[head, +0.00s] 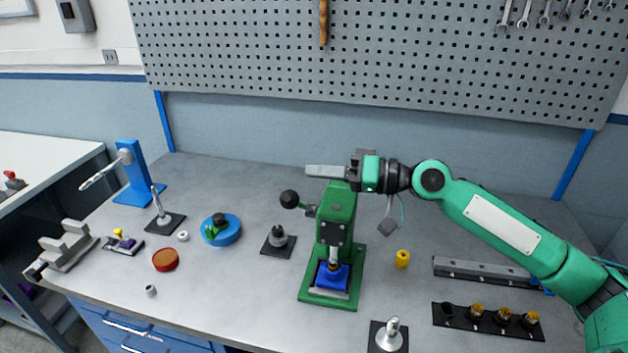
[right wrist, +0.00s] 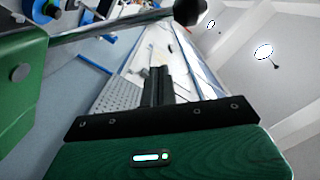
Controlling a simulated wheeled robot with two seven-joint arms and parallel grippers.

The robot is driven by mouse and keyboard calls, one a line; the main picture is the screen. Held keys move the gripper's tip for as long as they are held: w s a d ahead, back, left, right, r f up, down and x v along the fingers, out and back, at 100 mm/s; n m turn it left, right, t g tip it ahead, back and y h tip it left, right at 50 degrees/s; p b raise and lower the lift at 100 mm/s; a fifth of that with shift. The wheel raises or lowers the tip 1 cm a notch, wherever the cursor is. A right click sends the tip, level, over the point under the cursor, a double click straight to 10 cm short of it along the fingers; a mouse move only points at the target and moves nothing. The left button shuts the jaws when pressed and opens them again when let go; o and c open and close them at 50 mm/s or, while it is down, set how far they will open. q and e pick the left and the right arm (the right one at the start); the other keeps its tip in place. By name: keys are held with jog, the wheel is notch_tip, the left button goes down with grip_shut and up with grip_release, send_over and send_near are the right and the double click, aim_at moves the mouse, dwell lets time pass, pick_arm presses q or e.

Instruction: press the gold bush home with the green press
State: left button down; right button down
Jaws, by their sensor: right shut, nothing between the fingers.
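The green press (head: 336,222) stands mid-bench, with its lever's black ball knob (head: 290,199) out to the left. A blue block (head: 333,277) sits on the press base under the ram. I cannot make out a gold bush there; the ram hides the block's top. Gold-topped pieces (head: 503,316) stand in a black rack at the front right. My right gripper (head: 312,171) is shut and empty, above the press head and pointing left. In the right wrist view its dark fingers (right wrist: 158,86) are together, with the lever bar (right wrist: 110,30) and knob beyond. My left gripper is not in view.
A yellow cylinder (head: 402,260) stands right of the press. A dark stand (head: 278,241) and a blue round fixture (head: 221,230) are to its left. A grey rail (head: 482,271) lies at right. A small stand (head: 389,336) is near the front edge. The pegboard rises behind.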

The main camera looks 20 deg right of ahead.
aim_at(302, 207)
jog(key=s+a+f, duration=0.1)
jog(key=a+f+p, duration=0.1)
jog(key=f, duration=0.1)
jog(key=shift+s+a, duration=0.1)
jog(key=shift+s, duration=0.3)
jog(key=shift+s, duration=0.1)
